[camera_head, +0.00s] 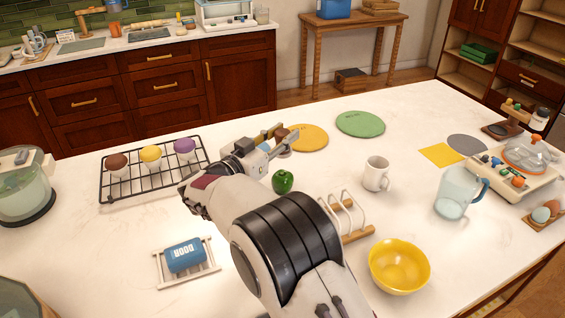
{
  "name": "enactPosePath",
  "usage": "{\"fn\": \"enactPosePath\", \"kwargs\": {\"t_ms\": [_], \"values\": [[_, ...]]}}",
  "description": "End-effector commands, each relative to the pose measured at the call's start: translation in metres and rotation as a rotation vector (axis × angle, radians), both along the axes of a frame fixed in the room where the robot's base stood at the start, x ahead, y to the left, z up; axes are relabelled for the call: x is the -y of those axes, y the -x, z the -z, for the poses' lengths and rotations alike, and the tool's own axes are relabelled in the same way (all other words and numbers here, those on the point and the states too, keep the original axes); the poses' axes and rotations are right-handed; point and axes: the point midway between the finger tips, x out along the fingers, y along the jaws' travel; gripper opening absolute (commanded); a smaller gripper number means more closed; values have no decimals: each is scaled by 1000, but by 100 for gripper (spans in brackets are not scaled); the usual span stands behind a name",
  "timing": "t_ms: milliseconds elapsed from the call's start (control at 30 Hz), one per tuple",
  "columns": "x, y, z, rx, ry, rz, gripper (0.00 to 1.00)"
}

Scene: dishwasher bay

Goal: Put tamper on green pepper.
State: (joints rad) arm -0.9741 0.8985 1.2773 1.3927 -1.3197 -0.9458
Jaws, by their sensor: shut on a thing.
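The green pepper (283,181) rests on the white counter, just right of my arm. My gripper (277,139) is beyond the pepper in the picture, over the counter near the orange round mat. It is shut on what looks like the tamper (281,133), of which a small brown part shows between and beside the fingers. Most of the tamper is hidden by my gripper. The tamper and the pepper are apart. How high the tamper is above the counter is hard to tell.
A wire rack (150,193) with three cupcakes stands left. Orange (312,138) and green (360,123) round mats lie beyond. A white mug (376,175), toast rack (352,235), yellow bowl (399,268) and glass jug (456,195) stand right. A blue sponge (185,257) is front left.

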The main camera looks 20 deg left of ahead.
Motion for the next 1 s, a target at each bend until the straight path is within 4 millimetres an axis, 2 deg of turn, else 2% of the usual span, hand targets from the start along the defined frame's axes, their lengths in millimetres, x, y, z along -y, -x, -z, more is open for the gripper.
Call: {"fn": "enactPosePath", "kwargs": {"t_ms": [233,733,1000], "values": [[0,0,32,1,1,0,0],[0,0,40,1,-1,0,0],[0,0,65,1,0,0,0]]}}
